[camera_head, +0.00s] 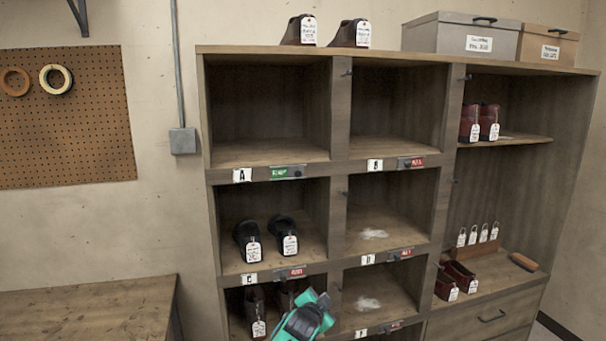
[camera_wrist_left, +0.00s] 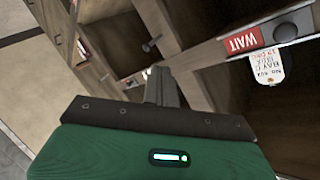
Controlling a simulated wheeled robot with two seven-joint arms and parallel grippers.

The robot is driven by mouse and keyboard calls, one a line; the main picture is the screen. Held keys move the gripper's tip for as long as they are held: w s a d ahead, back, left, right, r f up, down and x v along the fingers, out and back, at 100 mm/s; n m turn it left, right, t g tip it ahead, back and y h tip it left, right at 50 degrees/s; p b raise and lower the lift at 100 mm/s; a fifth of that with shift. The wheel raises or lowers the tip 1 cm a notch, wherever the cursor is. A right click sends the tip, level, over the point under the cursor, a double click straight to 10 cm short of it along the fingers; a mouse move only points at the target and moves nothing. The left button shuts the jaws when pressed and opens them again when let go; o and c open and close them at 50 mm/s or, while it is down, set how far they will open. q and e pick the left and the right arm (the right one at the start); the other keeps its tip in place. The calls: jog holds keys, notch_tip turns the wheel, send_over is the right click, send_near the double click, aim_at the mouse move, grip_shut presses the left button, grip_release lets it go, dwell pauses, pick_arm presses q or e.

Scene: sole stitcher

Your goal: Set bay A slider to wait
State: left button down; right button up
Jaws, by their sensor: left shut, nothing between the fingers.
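The bay A slider (camera_head: 288,172) is on the shelf edge just right of the A label (camera_head: 242,175). It shows a green field with a dark knob at its right. My left gripper (camera_wrist_left: 160,85) is shut and empty in the left wrist view. In the head view its green wrist (camera_head: 305,318) is low in front of the bottom bays, well below the bay A slider, with its fingertips hard to make out. In the left wrist view a red WAIT slider (camera_wrist_left: 243,41) with a round dark knob (camera_wrist_left: 285,32) is near the fingers but apart. My right gripper is out of view.
Red sliders show at bay B (camera_head: 411,162), bay C (camera_head: 292,273) and bay D (camera_head: 401,254). Tagged black shoes (camera_head: 267,239) stand in the bay below the A label. A wooden bench (camera_head: 90,305) is at lower left. The space before the upper bays is clear.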

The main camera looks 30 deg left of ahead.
pick_arm(q)
notch_tip(320, 180, up, 24)
jog(key=a+t+y, duration=0.2)
jog(key=t, duration=0.1)
jog(key=t+y, duration=0.2)
send_near(302, 173)
jog(key=s+d+r, duration=0.3)
jog(key=d+r, duration=0.1)
jog(key=d, duration=0.1)
jog(key=shift+w+r, duration=0.2)
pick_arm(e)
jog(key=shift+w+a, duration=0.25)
pick_arm(q)
jog(key=w+a+p, duration=0.1)
jog(key=w+p, duration=0.1)
jog(key=w+a+p, duration=0.2)
jog(key=w, duration=0.1)
jog(key=w+a+p, duration=0.2)
jog(key=p, duration=0.1)
jog(key=shift+w+a, duration=0.15)
jog(key=shift+w, duration=0.25)
jog(key=shift+s+a+f, duration=0.1)
jog(key=shift+a+f, duration=0.05)
jog(key=shift+f, duration=0.1)
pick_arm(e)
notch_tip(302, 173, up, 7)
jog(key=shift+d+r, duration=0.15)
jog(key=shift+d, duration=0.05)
